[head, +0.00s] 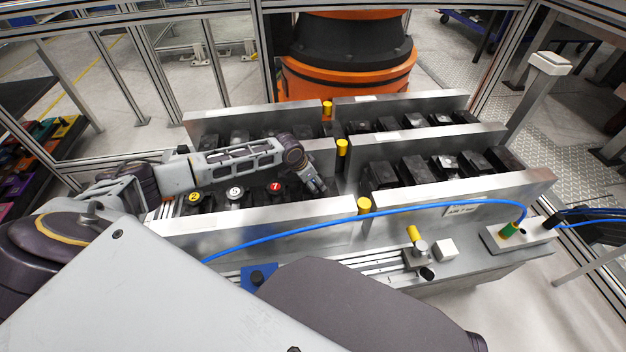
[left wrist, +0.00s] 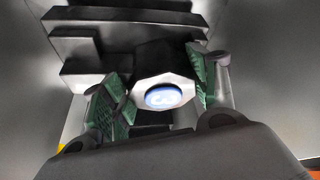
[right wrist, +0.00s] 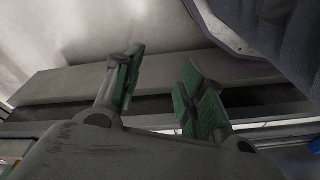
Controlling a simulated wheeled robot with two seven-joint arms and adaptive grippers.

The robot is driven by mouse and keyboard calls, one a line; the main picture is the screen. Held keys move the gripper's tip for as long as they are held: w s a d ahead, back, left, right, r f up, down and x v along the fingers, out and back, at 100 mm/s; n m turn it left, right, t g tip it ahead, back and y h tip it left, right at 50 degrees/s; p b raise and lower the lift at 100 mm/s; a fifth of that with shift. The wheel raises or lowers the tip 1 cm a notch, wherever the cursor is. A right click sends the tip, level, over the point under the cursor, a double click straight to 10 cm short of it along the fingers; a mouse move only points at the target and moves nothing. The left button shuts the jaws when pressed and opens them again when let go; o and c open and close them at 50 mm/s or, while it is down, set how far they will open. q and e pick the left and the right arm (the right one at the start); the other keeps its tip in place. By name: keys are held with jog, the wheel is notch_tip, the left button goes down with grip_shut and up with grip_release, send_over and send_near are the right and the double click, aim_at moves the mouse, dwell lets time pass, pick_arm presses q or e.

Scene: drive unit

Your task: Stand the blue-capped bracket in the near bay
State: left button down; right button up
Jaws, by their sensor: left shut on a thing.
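The blue-capped bracket (left wrist: 163,90) shows in the left wrist view as a dark block with a pale angular end and a round blue cap. My left gripper's green pads (left wrist: 160,98) are shut on its two sides. In the head view my left gripper (head: 318,187) points down at the right end of the near left bay, behind its front wall (head: 255,224); it hides the bracket there. In that bay stand a yellow-capped bracket (head: 194,201), a white-capped one (head: 235,194) and a red-capped one (head: 275,188). In the right wrist view my right gripper (right wrist: 160,80) is open and empty.
Right of the yellow posts (head: 364,207) is another bay with several black brackets (head: 445,166); more stand in the rows behind. A blue cable (head: 430,205) loops across the front walls. An orange machine base (head: 345,75) stands behind. Aluminium posts frame the cell.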

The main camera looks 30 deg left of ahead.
aim_at(306, 192)
pick_arm(q)
jog(key=shift+w+f, duration=0.15)
jog(key=shift+f, duration=0.3)
jog(key=c, duration=0.8)
grip_release()
jog(key=shift+f, duration=0.25)
jog(key=o, duration=0.4)
jog(key=shift+s, duration=0.2)
pick_arm(e)
jog(key=shift+w+a+r, duration=0.1)
jog(key=shift+w+r, duration=0.2)
jog(key=shift+r, duration=0.3)
pick_arm(q)
jog(key=shift+r, duration=0.15)
jog(key=shift+s+a+r, duration=0.1)
jog(key=shift+s+r, duration=0.05)
jog(key=shift+r, duration=0.3)
jog(key=shift+p+v, duration=1.75)
jog(key=shift+v, duration=3.7)
pick_arm(e)
notch_tip(306, 192, down, 8)
jog(key=s+d, duration=0.1)
jog(key=shift+s+d+r, duration=0.2)
jog(key=shift+d+r, duration=0.05)
jog(key=shift+d, duration=0.05)
